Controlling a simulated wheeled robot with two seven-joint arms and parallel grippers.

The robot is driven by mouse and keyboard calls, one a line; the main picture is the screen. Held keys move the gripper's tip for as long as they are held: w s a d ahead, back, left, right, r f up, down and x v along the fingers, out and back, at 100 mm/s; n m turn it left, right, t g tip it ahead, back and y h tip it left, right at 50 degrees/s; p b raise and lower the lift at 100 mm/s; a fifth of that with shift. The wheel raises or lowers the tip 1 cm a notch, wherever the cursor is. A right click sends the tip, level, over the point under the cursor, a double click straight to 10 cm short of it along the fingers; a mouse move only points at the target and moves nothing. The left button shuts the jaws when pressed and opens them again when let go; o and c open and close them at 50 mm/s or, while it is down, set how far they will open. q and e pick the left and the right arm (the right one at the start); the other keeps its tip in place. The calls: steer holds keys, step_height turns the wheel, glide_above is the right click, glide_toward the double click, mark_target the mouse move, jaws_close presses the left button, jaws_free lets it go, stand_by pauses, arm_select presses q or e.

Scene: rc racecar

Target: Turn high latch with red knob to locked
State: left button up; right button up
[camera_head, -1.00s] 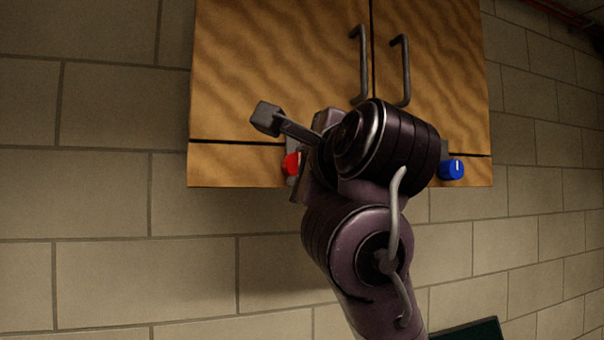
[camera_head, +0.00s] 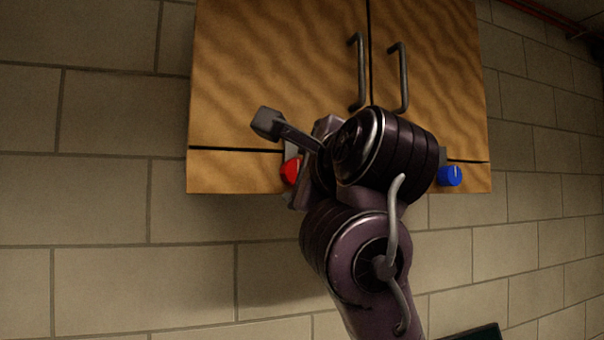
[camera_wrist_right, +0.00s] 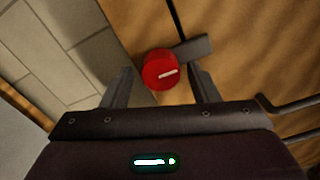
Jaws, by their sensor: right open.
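The red knob (camera_head: 290,171) is at the lower left of the wooden cabinet front, beside my right arm. It also shows in the right wrist view (camera_wrist_right: 156,72), with a short white mark on its face. A grey latch bar (camera_wrist_right: 192,50) extends from behind the knob to the right, across the dark gap in the wood. My right gripper (camera_wrist_right: 160,80) is open, with one finger on each side of the knob. I cannot tell whether the fingers touch it. In the head view my right arm hides most of this gripper. My left gripper is not in view.
The wooden cabinet (camera_head: 270,70) has two grey door handles (camera_head: 358,75). A blue knob (camera_head: 450,177) is at its lower right. A brick wall (camera_head: 90,210) surrounds it, with clear space to the left. A dark object shows at the bottom edge.

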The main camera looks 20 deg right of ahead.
steer(key=s+b, duration=0.3)
steer(key=s, duration=0.4)
steer(key=shift+s+d, duration=0.15)
steer(key=shift+s, duration=0.25)
